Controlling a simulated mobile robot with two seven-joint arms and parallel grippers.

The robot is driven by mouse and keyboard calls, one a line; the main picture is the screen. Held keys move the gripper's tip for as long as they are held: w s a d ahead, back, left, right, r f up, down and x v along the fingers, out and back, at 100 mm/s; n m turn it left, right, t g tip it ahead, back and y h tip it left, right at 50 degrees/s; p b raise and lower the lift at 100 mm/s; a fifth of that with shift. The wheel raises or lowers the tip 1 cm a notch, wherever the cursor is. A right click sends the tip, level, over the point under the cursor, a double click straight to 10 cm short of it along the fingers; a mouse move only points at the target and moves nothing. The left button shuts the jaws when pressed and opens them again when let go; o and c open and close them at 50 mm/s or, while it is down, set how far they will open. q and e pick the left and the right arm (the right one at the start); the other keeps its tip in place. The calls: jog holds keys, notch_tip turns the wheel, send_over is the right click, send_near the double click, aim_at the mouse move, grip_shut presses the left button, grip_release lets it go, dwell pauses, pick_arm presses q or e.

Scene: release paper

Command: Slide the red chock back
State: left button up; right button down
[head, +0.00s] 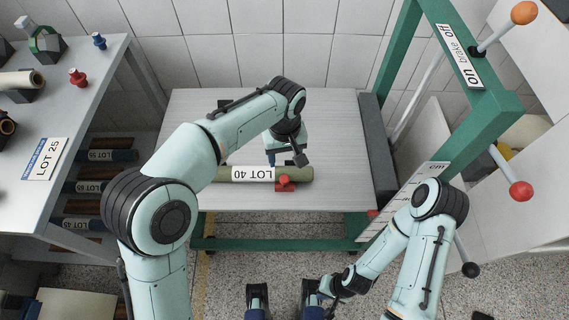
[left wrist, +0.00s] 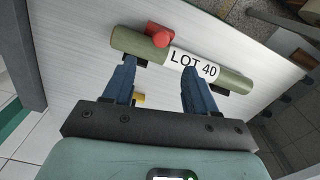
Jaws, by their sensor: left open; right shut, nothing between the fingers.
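The red chock (head: 285,183) sits against the near side of the olive roll (head: 306,174) in the head view, right of the roll's LOT 40 label. In the left wrist view the chock (left wrist: 158,35) is at the roll's upper edge, near its left end. My left gripper (head: 285,160) is open and empty above the far side of the roll. Its fingers (left wrist: 160,88) point toward the roll, with the chock beyond the left fingertip. Whether they touch the roll is unclear. My right gripper (head: 326,287) is shut and empty at the bottom, well away from the chock.
The roll lies on a light table (head: 335,120), mostly bare behind it. A grey bar (head: 376,150) lines its right edge. A green frame (head: 400,65) with red (head: 521,191) and orange (head: 523,13) knobs stands right. A shelf table (head: 100,75) with rolls stands left.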

aim_at(284, 178)
pick_arm(q)
jog(key=f, duration=0.4)
jog(key=f+b, duration=0.1)
jog(key=f, duration=0.8)
jog(key=shift+s+f+b, duration=0.15)
jog(key=shift+s+b, duration=0.1)
jog(key=shift+b, duration=0.15)
